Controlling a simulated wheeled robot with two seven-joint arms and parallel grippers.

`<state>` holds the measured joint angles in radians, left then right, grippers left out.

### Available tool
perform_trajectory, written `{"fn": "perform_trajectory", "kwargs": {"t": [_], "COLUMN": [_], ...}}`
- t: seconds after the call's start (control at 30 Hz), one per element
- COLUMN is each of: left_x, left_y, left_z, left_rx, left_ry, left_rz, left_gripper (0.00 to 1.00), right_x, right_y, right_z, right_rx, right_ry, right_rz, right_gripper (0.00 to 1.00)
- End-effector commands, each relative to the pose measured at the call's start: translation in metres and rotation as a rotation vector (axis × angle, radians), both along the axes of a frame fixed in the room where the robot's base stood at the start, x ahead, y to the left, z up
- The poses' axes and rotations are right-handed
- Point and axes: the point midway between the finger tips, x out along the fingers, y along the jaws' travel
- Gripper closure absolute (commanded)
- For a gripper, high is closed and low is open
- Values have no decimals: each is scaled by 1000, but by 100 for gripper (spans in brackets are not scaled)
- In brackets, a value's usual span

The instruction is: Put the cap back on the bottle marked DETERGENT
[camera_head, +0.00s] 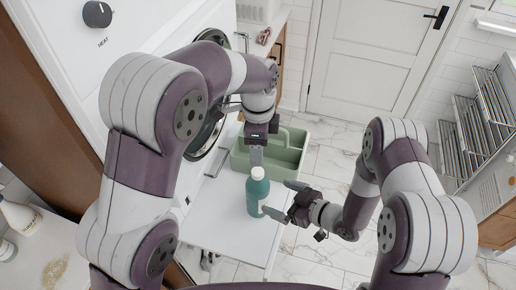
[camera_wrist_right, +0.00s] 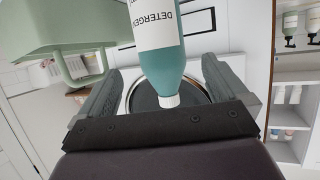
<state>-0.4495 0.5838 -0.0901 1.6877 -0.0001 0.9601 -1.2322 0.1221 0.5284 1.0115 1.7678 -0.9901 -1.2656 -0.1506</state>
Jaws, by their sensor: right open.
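The teal bottle (camera_head: 257,197) stands upright on the white counter. Its DETERGENT label shows in the right wrist view (camera_wrist_right: 158,25), where the bottle appears upside down. A white cap (camera_head: 257,173) is at its mouth and also shows in the wrist view (camera_wrist_right: 169,101); I cannot tell whether it is fully seated. My left gripper (camera_head: 256,158) points down directly over the cap, at or very near it; its jaw gap is not visible. My right gripper (camera_head: 276,197) is open at the bottle's right side, its fingers pointing at the bottle, which appears between them in the wrist view.
A green caddy (camera_head: 285,155) with compartments and a handle stands just behind the bottle. A front-loading machine with a round door (camera_head: 205,135) is at left. Bare white counter (camera_head: 215,225) lies left of the bottle. A drying rack (camera_head: 485,115) stands far right.

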Motion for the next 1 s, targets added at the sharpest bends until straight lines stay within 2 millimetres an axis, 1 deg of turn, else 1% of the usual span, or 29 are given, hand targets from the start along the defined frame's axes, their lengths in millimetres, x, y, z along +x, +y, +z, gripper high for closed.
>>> {"fn": "perform_trajectory", "kwargs": {"t": [0.03, 0.1, 0.23, 0.8, 0.83, 0.87, 0.9, 0.93, 0.97, 1.0], "left_x": [0, 0, 0, 0, 1, 3, 5, 3, -3, -13], "left_y": [0, 0, 0, 0, 0, -2, -3, -2, 1, 9], "left_z": [-3, -5, -6, -5, -5, -5, -8, -14, -22, -31], "left_rx": [0, 0, 0, 0, -3, -9, -19, -22, -21, -26], "left_ry": [0, 0, 0, 0, -5, -16, -30, -33, -29, -30], "left_rz": [0, 0, 0, 16, 44, 92, 174, 249, 337, 471], "left_gripper": [36, 36, 36, 36, 36, 36, 36, 36, 36, 36], "right_x": [-4, -9, -15, -16, -17, -19, -25, -32, -38, -43], "right_y": [-7, -13, -19, -20, -21, -24, -32, -42, -57, -82], "right_z": [2, 6, 10, 10, 8, 0, -17, -32, -44, -54], "right_rx": [0, 0, -1, 0, -9, -36, -97, -156, -231, -338], "right_ry": [0, -1, 1, 3, 15, 47, 122, 202, 290, 409], "right_rz": [-4, -2, 0, 0, 0, -2, -29, -63, -111, -195], "right_gripper": [0, 0, 0, 0, 0, 0, 0, 0, 0, 0]}}
